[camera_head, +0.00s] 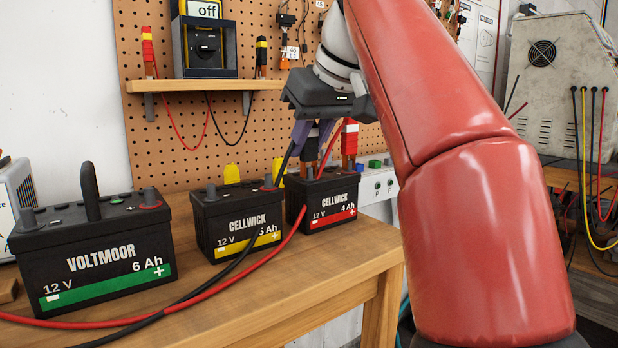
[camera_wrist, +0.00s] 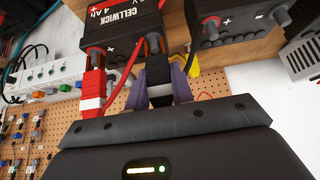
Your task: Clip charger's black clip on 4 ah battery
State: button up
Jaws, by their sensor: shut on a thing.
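The 4 Ah battery (camera_head: 322,200), black with a red CELLWICK label, stands at the right of the battery row; it also shows at the top of the wrist view (camera_wrist: 112,22). My gripper (camera_head: 313,132) is above it, its purple fingers shut on the black clip (camera_wrist: 158,75). The clip points down at the battery's left terminal; I cannot tell whether its jaws are around the post. The red clip (camera_head: 349,140) stands upright on the right terminal side; in the wrist view it is left of the black clip (camera_wrist: 92,88).
The yellow-label CELLWICK battery (camera_head: 232,225) is close on the left, then the larger VOLTMOOR battery (camera_head: 95,255). Red and black cables (camera_head: 262,255) run leftward across the wooden table (camera_head: 335,265). A shelf (camera_head: 200,85) holds a device marked off (camera_head: 205,45).

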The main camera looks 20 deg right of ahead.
jog(key=o, duration=0.8)
notch_tip(320, 180, up, 6)
jog(key=p, duration=0.6)
jog(key=shift+w+r, duration=0.15)
jog(key=shift+r, duration=1.1)
